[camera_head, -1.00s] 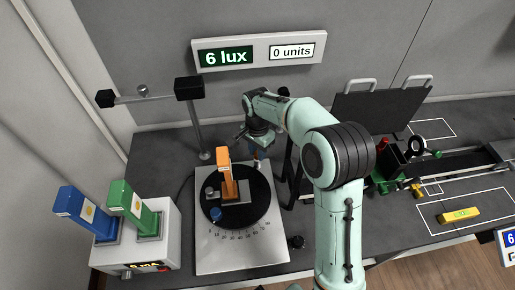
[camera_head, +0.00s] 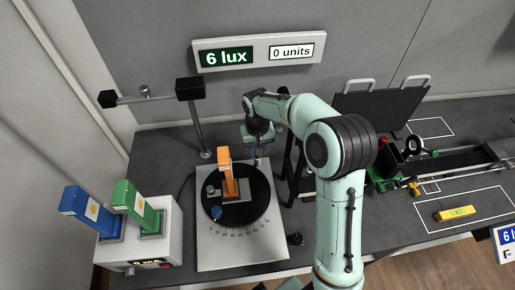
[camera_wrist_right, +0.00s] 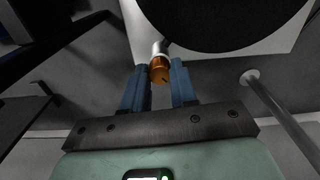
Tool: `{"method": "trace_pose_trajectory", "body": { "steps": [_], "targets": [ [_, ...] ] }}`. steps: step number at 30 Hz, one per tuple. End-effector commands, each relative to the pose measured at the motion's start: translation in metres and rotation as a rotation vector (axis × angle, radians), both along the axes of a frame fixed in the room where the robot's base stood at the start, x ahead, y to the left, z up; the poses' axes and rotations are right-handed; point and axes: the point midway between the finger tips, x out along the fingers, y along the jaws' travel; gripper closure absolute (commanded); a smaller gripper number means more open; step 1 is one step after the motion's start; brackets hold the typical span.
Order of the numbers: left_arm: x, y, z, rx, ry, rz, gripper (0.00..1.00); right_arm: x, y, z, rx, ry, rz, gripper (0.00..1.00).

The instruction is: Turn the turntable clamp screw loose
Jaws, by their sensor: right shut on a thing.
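The black turntable disc (camera_head: 262,200) sits on a light grey base plate (camera_head: 240,258) with an angle scale along its front. An orange lamp block (camera_head: 229,178) stands on the disc. The clamp screw has an orange-brown knob (camera_wrist_right: 160,72) on a light shaft, at the plate's back right edge beside the disc. My right gripper (camera_head: 257,155) reaches down to it from behind. In the right wrist view its two blue fingers stand on either side of the knob, shut on it. The fingers largely hide the knob in the head view. My left gripper is out of view.
Blue (camera_head: 80,203) and green (camera_head: 128,197) blocks stand on a white box (camera_head: 168,248) at left. A sensor post (camera_head: 197,125) rises behind the turntable. A display (camera_head: 258,52) reads 6 lux and 0 units. A yellow block (camera_head: 455,213) lies at right.

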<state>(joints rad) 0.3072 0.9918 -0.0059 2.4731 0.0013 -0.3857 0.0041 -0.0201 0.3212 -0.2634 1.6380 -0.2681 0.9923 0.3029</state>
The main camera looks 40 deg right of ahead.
Motion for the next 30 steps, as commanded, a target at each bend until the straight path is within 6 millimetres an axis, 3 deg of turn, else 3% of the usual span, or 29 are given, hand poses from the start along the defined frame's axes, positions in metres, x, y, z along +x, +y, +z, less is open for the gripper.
{"method": "trace_pose_trajectory", "body": {
  "steps": [12,29,30],
  "targets": [
    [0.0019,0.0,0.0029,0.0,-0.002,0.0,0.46,0.0005,-0.0004,0.0006,-0.002,-0.001,0.192,1.0],
    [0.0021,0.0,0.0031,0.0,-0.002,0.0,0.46,0.0005,-0.0001,0.0004,-0.001,-0.002,0.221,1.0],
    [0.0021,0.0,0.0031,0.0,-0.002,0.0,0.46,0.0005,-0.0001,0.0004,-0.001,-0.002,0.221,0.63]
  ]
}}
